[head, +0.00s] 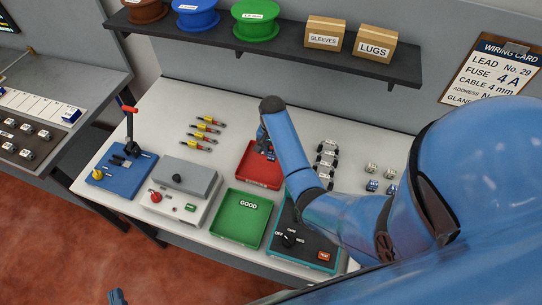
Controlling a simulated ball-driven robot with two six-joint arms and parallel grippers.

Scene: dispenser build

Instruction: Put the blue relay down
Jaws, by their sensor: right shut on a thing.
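My right arm reaches in from the right. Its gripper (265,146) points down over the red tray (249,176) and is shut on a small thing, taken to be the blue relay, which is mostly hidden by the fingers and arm. I cannot tell whether it touches the tray floor. Small blue relays (372,186) stand at the right of the bench beside pale green ones (372,168). Only a blue tip of my left gripper (118,297) shows at the bottom left edge, away from the bench; its jaws cannot be made out.
A green tray (240,231) marked GOOD lies in front of the red one. A dark tester (309,249) sits right of it, partly under my arm. A grey box (188,184) and blue lever press (122,175) stand left.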

